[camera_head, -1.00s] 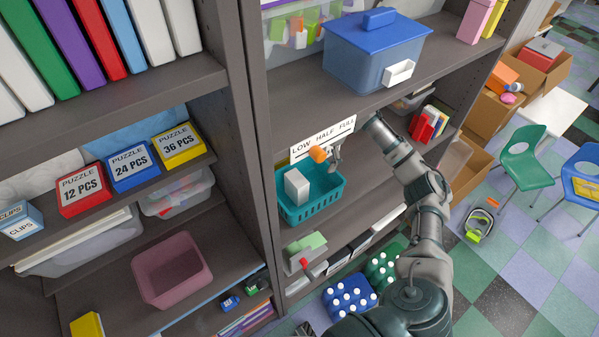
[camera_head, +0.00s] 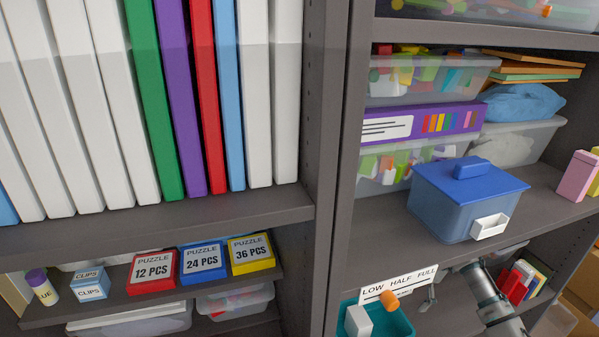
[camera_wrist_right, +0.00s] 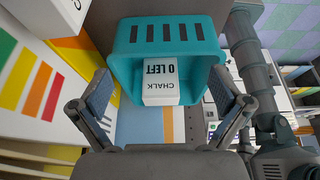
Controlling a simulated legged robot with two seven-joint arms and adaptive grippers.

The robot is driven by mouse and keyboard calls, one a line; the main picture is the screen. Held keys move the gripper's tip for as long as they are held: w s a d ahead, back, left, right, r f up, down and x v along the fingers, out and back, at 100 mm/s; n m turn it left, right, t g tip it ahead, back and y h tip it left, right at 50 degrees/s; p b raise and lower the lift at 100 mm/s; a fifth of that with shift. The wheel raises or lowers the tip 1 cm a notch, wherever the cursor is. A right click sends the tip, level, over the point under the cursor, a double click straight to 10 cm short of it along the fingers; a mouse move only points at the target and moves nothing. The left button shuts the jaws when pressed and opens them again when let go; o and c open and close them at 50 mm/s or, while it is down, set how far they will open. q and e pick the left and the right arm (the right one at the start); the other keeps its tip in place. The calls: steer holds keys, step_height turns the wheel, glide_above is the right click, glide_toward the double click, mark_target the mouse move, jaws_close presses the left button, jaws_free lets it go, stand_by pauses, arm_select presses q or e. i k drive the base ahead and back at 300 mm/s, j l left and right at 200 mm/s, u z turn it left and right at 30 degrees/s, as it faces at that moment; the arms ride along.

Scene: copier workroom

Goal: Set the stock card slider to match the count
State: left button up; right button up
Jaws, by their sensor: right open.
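The stock card (camera_head: 401,285) is a white strip reading LOW, HALF, FULL on the shelf edge in the head view. Its orange slider (camera_head: 389,300) sits at the strip's lower edge, between LOW and HALF. The teal bin (camera_head: 402,324) is below the card; it also shows in the right wrist view (camera_wrist_right: 124,77). A white box in the bin (camera_head: 358,321) reads CHALK 0 LEFT, upside down, in the wrist view (camera_wrist_right: 160,80). My right gripper (camera_head: 429,298) is right of the slider, apart from it. Its fingers are open and empty in the wrist view (camera_wrist_right: 158,90). My left gripper is out of view.
A blue lidded tub (camera_head: 455,210) with a small white front holder stands on the shelf above the card. Puzzle boxes (camera_head: 203,262) and upright binders (camera_head: 160,110) fill the left shelves. A dark upright post (camera_head: 335,180) separates the two bays.

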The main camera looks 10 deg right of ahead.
mark_target(388, 300)
steer(key=k, duration=1)
